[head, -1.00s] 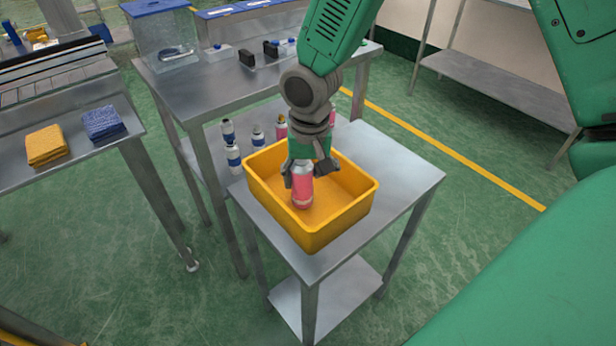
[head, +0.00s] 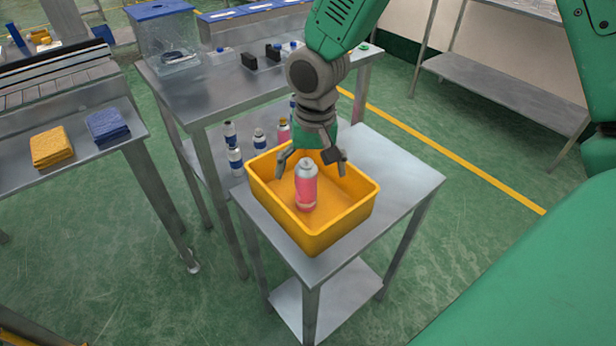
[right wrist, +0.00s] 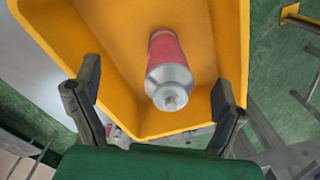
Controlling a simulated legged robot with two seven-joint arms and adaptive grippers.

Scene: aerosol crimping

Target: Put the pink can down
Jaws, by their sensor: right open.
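The pink can (head: 306,187) with a silver top stands upright inside the yellow bin (head: 338,222). My right gripper (head: 311,170) is open and empty, just above and behind the can, with its fingers spread apart. In the right wrist view the can (right wrist: 168,68) lies between and beyond the two open fingers (right wrist: 158,108), touching neither, with the bin (right wrist: 110,50) around it. My left gripper is not in view.
The bin rests on a small steel table (head: 405,180) with bare top to its right. Several cans (head: 235,160) stand behind the bin. A taller steel bench (head: 205,98) is behind. Yellow cloths (head: 50,148) and blue cloths (head: 106,126) lie on the left bench.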

